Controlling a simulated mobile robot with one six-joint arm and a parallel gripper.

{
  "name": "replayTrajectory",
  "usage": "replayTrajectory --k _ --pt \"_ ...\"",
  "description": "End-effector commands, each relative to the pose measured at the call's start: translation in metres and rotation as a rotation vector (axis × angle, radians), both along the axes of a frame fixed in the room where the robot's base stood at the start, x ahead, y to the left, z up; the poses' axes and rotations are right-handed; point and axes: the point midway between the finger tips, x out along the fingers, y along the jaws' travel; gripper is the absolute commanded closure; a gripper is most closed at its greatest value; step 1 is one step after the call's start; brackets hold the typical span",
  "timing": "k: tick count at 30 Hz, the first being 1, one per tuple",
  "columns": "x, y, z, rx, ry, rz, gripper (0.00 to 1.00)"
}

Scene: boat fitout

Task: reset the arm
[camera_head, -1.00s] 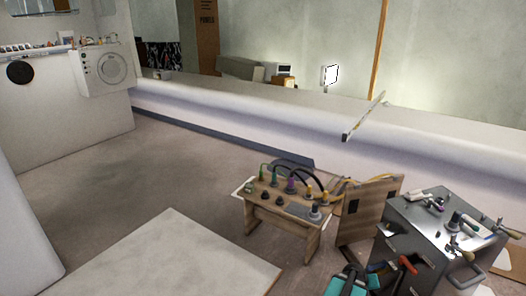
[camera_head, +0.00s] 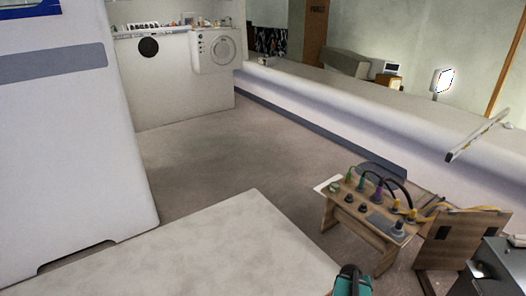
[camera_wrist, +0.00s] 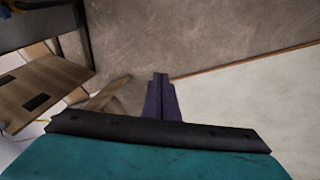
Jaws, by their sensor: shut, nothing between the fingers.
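My gripper (camera_wrist: 161,96) shows in the wrist view, with its dark fingers together and nothing between them. Its teal body fills the bottom of that view. It points down past a pale flat surface towards the brown floor. A teal and black part of my arm (camera_head: 350,282) shows at the bottom edge of the head view. The rest of the arm is out of the picture.
A small wooden bench (camera_head: 374,225) with connectors and cables stands right of centre. A wooden panel (camera_head: 462,240) and a metal cabinet (camera_head: 503,262) are beside it. A pale flat surface (camera_head: 225,250) lies in front. The floor (camera_head: 215,165) behind is clear.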

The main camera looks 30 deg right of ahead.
Motion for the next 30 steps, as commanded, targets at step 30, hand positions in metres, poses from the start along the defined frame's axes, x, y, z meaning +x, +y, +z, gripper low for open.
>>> replayTrajectory --k 30 --pt "0.087 0.260 -0.011 0.206 0.172 0.399 1.00"
